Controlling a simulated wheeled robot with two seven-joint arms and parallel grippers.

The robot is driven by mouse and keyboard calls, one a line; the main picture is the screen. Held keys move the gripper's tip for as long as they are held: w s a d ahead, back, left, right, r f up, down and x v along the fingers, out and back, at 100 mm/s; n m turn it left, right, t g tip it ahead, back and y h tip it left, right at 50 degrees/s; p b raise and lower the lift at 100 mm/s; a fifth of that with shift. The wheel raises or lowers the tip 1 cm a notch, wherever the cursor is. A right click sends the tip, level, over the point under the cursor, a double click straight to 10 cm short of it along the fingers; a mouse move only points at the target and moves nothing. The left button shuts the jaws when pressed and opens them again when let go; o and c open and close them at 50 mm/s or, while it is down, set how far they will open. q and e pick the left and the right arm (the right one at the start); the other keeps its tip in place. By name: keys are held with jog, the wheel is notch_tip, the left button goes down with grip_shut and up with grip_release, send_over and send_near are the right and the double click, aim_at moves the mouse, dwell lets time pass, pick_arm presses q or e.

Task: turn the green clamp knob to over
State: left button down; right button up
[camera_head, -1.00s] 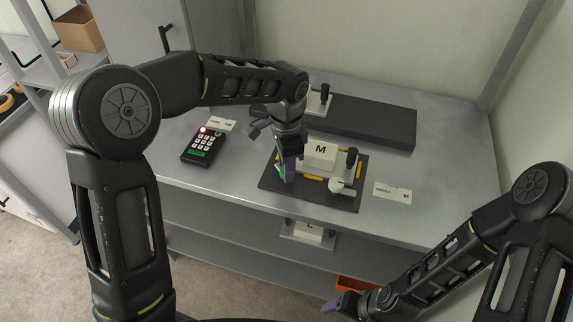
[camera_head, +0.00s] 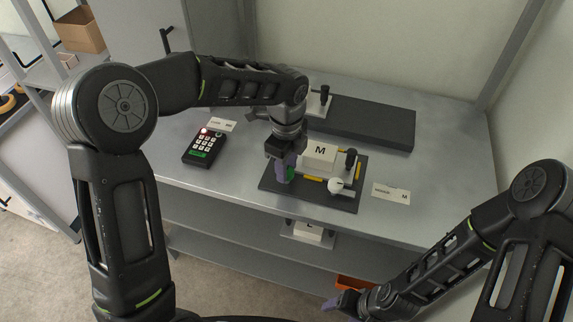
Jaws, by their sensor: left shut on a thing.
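The green clamp knob (camera_head: 291,174) shows as a small green patch at the left side of the dark base plate (camera_head: 312,197). My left gripper (camera_head: 284,172) points down over it and is shut on it; the fingers hide most of the knob. A white block marked M (camera_head: 320,154) sits on the plate to the right of the gripper. A white round knob (camera_head: 335,185) and a black-topped handle (camera_head: 351,158) stand at the plate's right side. My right gripper (camera_head: 343,302) is low at the bottom, off the bench; its finger opening is too small to judge.
A black keypad (camera_head: 204,147) with a red light lies left on the grey bench (camera_head: 452,180). A card marked M (camera_head: 391,193) lies right of the plate. A long dark slab (camera_head: 370,127) lies behind. A block marked L (camera_head: 308,231) is on the shelf below.

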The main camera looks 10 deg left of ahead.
dwell(0.3)
pick_arm(q)
jog(key=c, duration=1)
grip_release()
notch_tip(320, 180, up, 8)
jog(key=shift+f+b, duration=0.1)
jog(key=shift+b, duration=0.45)
